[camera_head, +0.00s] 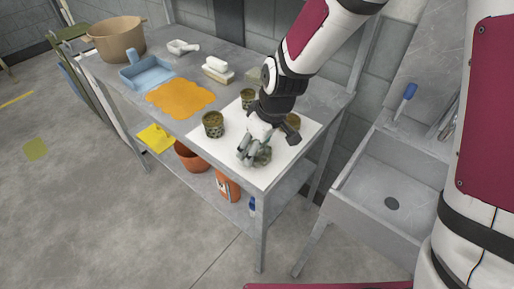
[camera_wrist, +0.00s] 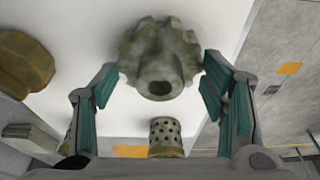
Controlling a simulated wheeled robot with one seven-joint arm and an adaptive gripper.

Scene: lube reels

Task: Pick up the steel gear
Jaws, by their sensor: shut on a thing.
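The steel gear (camera_head: 263,157) is a grey-green, worn toothed wheel over the front part of a white sheet (camera_head: 228,151) on the workbench. In the wrist view the gear (camera_wrist: 160,58) shows its rounded teeth and a central hub with a dark bore. My gripper (camera_head: 254,156) reaches down from above. In the wrist view its teal-padded fingers (camera_wrist: 158,82) stand on both sides of the gear, shut on it. The fingers partly hide the gear in the head view. I cannot tell whether it touches the sheet.
A speckled tin (camera_head: 213,125), another tin (camera_head: 248,99) and a brown piece (camera_head: 293,121) stand close around my gripper. An orange cloth (camera_head: 180,97), blue tray (camera_head: 147,73) and brown pot (camera_head: 117,40) lie farther left. A sink (camera_head: 387,187) is at right.

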